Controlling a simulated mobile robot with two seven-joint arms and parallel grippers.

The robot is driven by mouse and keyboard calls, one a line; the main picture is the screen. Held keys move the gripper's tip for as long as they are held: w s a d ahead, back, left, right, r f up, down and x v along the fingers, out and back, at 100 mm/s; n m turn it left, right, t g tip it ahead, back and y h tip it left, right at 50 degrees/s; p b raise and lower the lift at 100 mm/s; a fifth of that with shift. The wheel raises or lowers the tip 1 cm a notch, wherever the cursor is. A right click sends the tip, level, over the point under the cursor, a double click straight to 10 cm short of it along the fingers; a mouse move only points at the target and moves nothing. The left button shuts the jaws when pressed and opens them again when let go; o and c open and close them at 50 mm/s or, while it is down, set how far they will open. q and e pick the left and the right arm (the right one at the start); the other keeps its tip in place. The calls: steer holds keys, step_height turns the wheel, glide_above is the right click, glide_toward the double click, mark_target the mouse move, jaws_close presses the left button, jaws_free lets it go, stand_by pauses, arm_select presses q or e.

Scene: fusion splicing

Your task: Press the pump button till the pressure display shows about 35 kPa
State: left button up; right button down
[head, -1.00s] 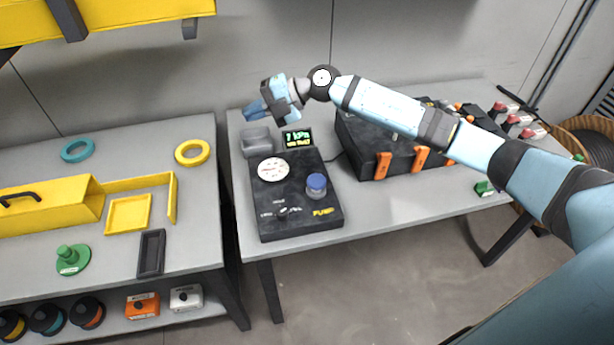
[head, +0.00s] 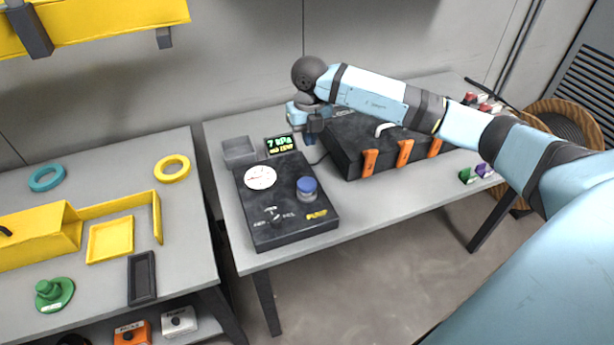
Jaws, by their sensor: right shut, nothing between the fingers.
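The pump unit (head: 290,228) is a black box on the grey table, marked with a yellow label. Its blue pump button (head: 306,186) stands at the right of its top face, with nothing touching it. The pressure display (head: 279,145) behind the box reads about 7 kPa in green, with a smaller yellow line under it. A white round gauge (head: 260,177) sits on the box's upper left. My right gripper (head: 309,138) is shut and empty, pointing down behind the button, just right of the display. My left gripper is not in view.
A black case (head: 370,150) with orange latches stands right of the pump unit, close to my right gripper. A grey open bin (head: 239,150) is left of the display. A left table holds yellow trays (head: 110,240) and rings.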

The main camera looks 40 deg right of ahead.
mark_target(308, 183)
steer(key=shift+f, duration=0.1)
step_height(308, 183, down, 14)
steer(key=shift+a+r+p, duration=0.1)
steer(key=shift+p, duration=0.95)
step_height(308, 183, down, 3)
steer(key=shift+b, duration=1.1)
steer(key=shift+s+r, duration=0.1)
